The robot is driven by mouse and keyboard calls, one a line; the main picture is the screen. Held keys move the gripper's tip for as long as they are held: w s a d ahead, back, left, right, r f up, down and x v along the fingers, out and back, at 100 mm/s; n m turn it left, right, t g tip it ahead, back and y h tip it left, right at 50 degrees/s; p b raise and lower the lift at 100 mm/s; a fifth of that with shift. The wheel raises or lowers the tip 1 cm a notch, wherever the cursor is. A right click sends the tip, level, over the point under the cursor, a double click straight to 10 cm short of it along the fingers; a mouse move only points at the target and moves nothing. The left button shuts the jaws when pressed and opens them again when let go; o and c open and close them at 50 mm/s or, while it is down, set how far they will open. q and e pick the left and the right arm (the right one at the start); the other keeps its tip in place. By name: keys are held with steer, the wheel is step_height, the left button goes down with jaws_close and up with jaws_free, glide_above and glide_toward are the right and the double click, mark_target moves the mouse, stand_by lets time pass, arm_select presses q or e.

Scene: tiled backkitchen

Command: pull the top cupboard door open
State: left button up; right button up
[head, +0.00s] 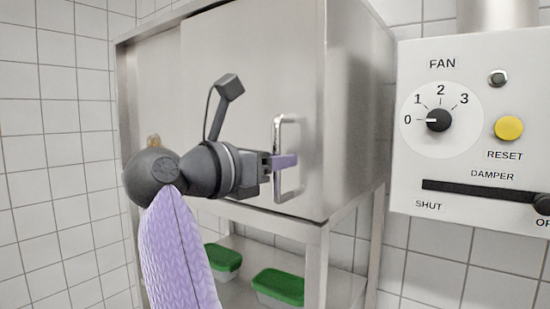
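The top cupboard door (255,60) is a plain steel panel on the front of a steel wall cupboard in the head view. It looks closed, with no gap visible at its right edge. A vertical bar handle (279,125) is near its right edge.
A fan control panel (470,130) with a dial, yellow button and damper slider is on the right. Green-lidded tubs (278,287) stand on the open shelf below the cupboard. White tiled wall (55,150) is on the left.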

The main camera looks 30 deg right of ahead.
jaws_close()
stand_by(1.1)
